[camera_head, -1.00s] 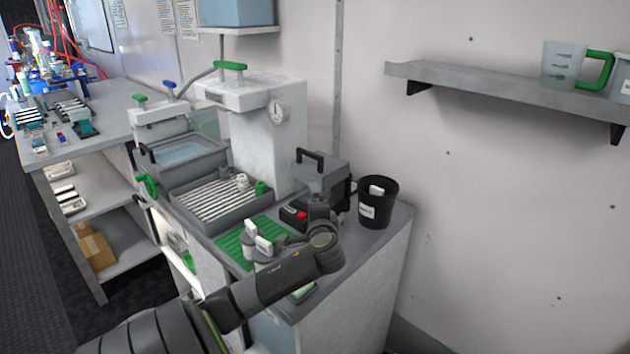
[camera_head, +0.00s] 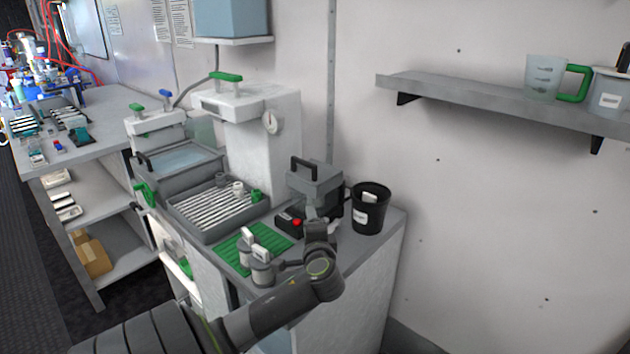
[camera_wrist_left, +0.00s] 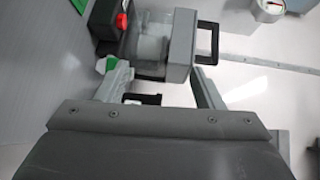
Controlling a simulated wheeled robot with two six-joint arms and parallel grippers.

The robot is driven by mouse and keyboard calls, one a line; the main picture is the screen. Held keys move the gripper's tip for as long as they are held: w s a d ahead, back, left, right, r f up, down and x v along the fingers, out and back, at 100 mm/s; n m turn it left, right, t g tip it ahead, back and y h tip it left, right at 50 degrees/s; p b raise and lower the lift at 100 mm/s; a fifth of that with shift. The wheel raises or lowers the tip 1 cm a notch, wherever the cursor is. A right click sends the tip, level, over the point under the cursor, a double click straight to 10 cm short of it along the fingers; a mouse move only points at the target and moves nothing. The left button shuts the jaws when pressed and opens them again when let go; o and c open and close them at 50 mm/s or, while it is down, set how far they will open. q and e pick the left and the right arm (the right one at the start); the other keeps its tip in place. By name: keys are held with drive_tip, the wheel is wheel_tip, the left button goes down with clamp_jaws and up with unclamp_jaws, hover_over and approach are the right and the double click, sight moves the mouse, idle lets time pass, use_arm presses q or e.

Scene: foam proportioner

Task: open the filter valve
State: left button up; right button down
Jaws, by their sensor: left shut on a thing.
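Several possible valve handles show in the head view: a green handle (camera_head: 226,77) on the white dispenser, a smaller green handle (camera_head: 138,113), a blue handle (camera_head: 165,93) and a green wheel (camera_head: 147,193) at the front left. I cannot tell which is the filter valve. My left gripper (camera_wrist_left: 160,75) is apart from all of these. It is at the front of a grey boxy unit (camera_head: 314,184) with a black handle. In the wrist view its fingers lie either side of this unit's (camera_wrist_left: 180,45) lower end. The exact contact is unclear. My right gripper is out of view.
A red-button box (camera_head: 291,220), a black bin (camera_head: 370,208) and white-topped canisters (camera_head: 262,262) stand close around my gripper. A ribbed tray (camera_head: 218,205) and green mat (camera_head: 240,243) lie to the left. A wall shelf (camera_head: 480,100) is at upper right.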

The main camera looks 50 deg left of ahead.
use_arm(q)
drive_tip(key=shift+v, duration=1.25)
drive_tip(key=shift+c, duration=1)
drive_tip(key=s+f+p+v, duration=0.1)
drive_tip(key=v, duration=1.1)
drive_tip(key=shift+s+f, duration=0.2)
drive_tip(key=shift+f, duration=0.2)
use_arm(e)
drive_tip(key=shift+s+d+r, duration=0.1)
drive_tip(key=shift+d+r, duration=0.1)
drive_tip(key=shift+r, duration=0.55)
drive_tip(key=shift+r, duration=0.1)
